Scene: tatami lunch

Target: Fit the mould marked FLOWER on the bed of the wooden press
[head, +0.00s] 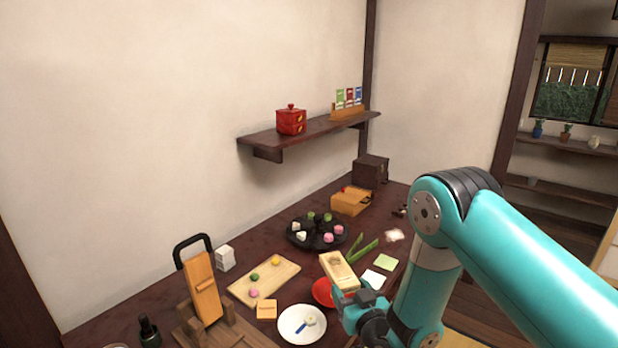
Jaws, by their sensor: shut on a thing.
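My gripper (350,297) is shut on a pale wooden mould (338,267), a small block with a hollow in its upper face. The mould is tilted and appears held above the table, right of the cutting board. Its marking is too small to read. The wooden press (205,293) stands at the lower left, with an orange-brown lever arm raised and a black loop handle at its top. The press base (228,338) is cut off by the lower picture edge, so its bed is only partly seen. The mould is well right of the press, apart from it.
Between them lie a board (283,280) with small coloured balls, a wooden tile (266,309), and a white plate (316,335) with a blue-handled utensil. A red bowl (321,291) is beside the mould. A black sweets tray (295,241) stands behind; a dark bottle (149,332) is left.

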